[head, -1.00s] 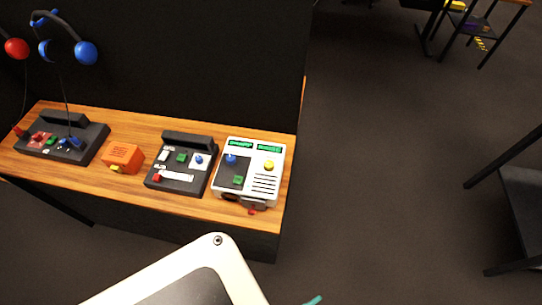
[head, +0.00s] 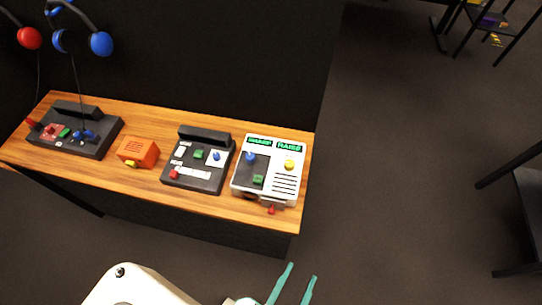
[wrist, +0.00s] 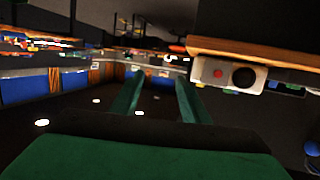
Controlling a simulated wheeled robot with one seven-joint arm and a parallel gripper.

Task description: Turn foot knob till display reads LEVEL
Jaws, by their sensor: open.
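The white trackball panel (head: 281,168) stands at the right end of the wooden bench. The wrist view, seemingly upside down, shows a dark round knob (wrist: 245,77) beside a red disc (wrist: 218,73) on a pale face. My gripper (head: 302,271) is open and empty, in front of the bench and apart from the panel; its teal fingers also show in the wrist view (wrist: 160,77).
A dark panel (head: 199,160), an orange box (head: 138,151) and another dark console (head: 74,131) stand left of the white panel. Headphones (head: 101,43) hang at the upper left. A dark partition rises behind the bench (head: 231,209).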

